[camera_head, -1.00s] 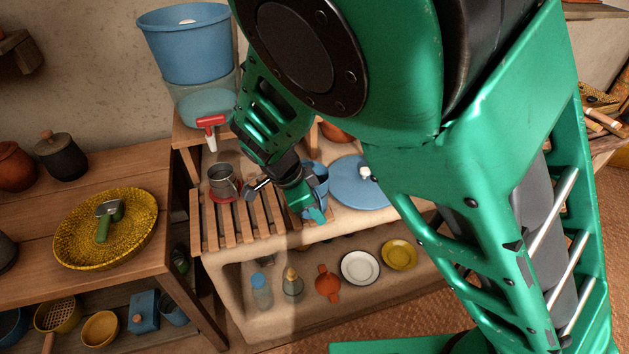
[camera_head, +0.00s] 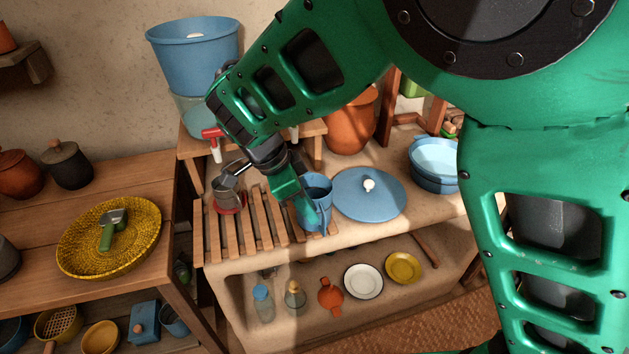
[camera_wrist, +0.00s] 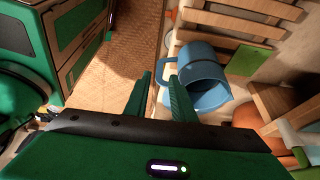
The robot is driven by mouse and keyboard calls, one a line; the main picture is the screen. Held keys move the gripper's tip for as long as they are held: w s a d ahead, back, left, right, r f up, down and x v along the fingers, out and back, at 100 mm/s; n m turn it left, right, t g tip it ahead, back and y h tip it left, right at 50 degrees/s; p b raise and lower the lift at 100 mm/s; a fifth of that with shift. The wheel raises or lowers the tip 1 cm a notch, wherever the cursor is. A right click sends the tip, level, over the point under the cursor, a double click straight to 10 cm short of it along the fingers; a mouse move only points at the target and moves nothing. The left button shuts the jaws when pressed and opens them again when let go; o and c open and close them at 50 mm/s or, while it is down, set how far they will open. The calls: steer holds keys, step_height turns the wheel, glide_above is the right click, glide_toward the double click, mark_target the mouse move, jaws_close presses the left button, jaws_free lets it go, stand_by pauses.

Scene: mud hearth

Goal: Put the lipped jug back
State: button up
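A blue jug (camera_head: 319,188) stands upright at the right end of the slatted wooden rack (camera_head: 254,232); I take it for the lipped jug. My gripper (camera_head: 311,217) reaches down at its near left side and covers part of it. In the wrist view the jug (camera_wrist: 203,63) lies just beyond and right of the fingertips, its open mouth towards the lower right. Its handle (camera_wrist: 168,70) is close to the gap between the fingers. The fingers of my gripper (camera_wrist: 160,88) are apart with floor showing between them; contact with the handle cannot be made out.
A blue lid (camera_head: 385,200) lies just right of the jug, with a blue basin (camera_head: 436,180) beyond. A blue bucket (camera_head: 193,60) stands above a red tap. Bottles and plates fill the shelf below.

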steer(key=shift+v, duration=1.9)
steer(key=s+d+r+n+g+y, duration=0.1)
steer(key=d+r+n+g+y, duration=0.2)
steer(key=d, duration=2.5)
steer(key=s+d+n+t+y, duration=0.1)
steer(key=s+d+n, duration=0.4)
steer(key=s+d, duration=1)
steer(key=s+r, duration=0.1)
steer(key=s, duration=0.2)
steer(key=shift+s+t+y, duration=0.2)
steer(key=shift+t+y, duration=0.1)
steer(key=shift+t, duration=0.1)
